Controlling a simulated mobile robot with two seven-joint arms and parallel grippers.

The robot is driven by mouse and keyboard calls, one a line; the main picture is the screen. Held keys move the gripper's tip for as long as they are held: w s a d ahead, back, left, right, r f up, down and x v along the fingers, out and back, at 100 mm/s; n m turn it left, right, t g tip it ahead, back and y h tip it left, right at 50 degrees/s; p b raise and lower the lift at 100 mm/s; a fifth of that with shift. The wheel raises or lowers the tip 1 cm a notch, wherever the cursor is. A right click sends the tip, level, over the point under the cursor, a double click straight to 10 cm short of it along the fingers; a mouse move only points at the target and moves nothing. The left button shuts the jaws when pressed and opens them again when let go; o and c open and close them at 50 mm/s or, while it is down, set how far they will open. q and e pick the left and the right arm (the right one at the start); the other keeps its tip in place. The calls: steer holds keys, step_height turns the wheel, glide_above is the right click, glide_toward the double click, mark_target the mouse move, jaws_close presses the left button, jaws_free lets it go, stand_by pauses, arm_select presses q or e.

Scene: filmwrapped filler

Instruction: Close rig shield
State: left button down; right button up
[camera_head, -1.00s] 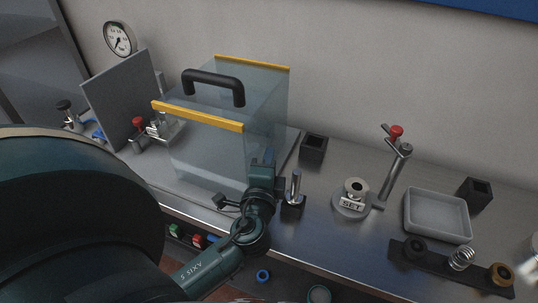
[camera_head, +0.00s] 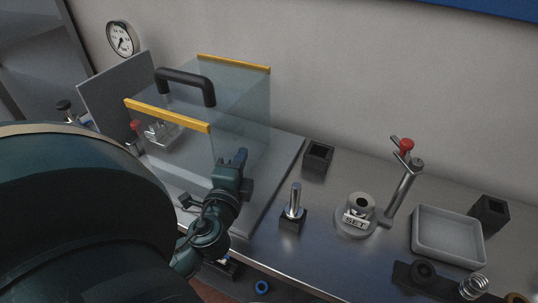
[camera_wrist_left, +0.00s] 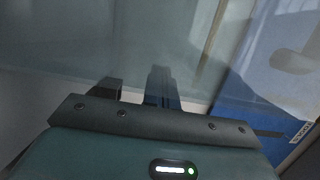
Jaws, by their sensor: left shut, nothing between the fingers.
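The rig shield (camera_head: 185,112) is a clear box with yellow edge strips and a black handle (camera_head: 185,80) on top. It stands on a grey base plate (camera_head: 262,190) at the back left, near an upright grey panel (camera_head: 115,95). A metal clamp (camera_head: 160,132) shows through its left part. My left gripper (camera_head: 238,160) is shut and empty, at the lower right side of the shield; I cannot tell if it touches. In the left wrist view, the shut fingers (camera_wrist_left: 160,85) are close in front of a hazy clear surface. My right gripper is not in view.
Right of the base plate stand a black block (camera_head: 318,155), a metal pin on a dark block (camera_head: 292,210), a round SET fixture (camera_head: 355,215), a red-tipped lever post (camera_head: 403,180) and a grey tray (camera_head: 447,235). A gauge (camera_head: 122,38) hangs behind. The base plate's right part is bare.

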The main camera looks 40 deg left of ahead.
arm_select(q)
steer(key=s+a, duration=0.4)
steer(key=a, duration=1.3)
steer(key=shift+s+a+b, duration=0.2)
steer(key=shift+b, duration=0.25)
steer(key=shift+r, duration=0.1)
